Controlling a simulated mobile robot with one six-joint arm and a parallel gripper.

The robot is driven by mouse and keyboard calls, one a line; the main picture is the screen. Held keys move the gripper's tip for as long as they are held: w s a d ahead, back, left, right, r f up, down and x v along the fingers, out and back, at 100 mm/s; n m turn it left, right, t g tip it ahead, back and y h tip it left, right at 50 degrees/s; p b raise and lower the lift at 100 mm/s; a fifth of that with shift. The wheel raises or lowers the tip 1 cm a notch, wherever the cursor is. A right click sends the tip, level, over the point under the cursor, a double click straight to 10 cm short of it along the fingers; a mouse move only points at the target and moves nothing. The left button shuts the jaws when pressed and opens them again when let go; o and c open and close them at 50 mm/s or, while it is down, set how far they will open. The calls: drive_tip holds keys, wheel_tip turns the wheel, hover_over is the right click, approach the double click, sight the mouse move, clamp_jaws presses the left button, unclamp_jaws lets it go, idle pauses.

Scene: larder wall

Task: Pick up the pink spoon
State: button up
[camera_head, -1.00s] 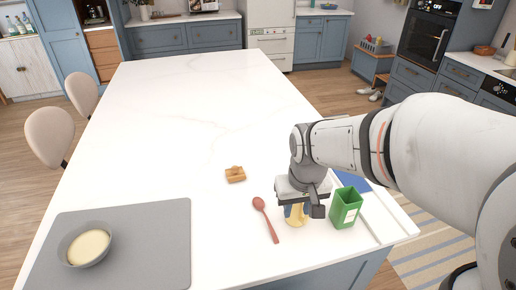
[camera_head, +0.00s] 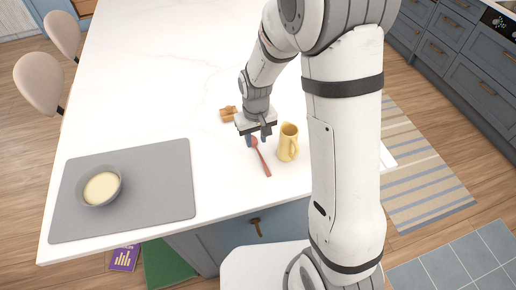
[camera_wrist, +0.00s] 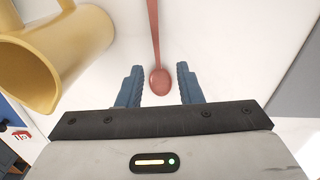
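The pink spoon (camera_head: 262,160) lies on the white island top, its bowl toward the far side and its handle toward the near edge. In the wrist view the spoon's bowl (camera_wrist: 160,80) sits between the two blue fingers of my gripper (camera_wrist: 157,86), with a gap on each side. My gripper (camera_head: 257,138) is open over the bowl end of the spoon. Whether the fingertips reach down to the counter I cannot tell.
A yellow jug (camera_head: 288,145) stands just right of the spoon, close to my gripper; it also shows in the wrist view (camera_wrist: 75,48). A small wooden item (camera_head: 228,114) lies behind. A grey mat (camera_head: 155,195) with a bowl (camera_head: 84,196) is at left.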

sight(257, 149)
drive_tip(key=shift+d+f+p, duration=0.15)
drive_tip(key=shift+f+p, duration=0.5)
drive_tip(key=shift+f, duration=1.65)
drive_tip(key=shift+w, duration=0.1)
clamp_jaws()
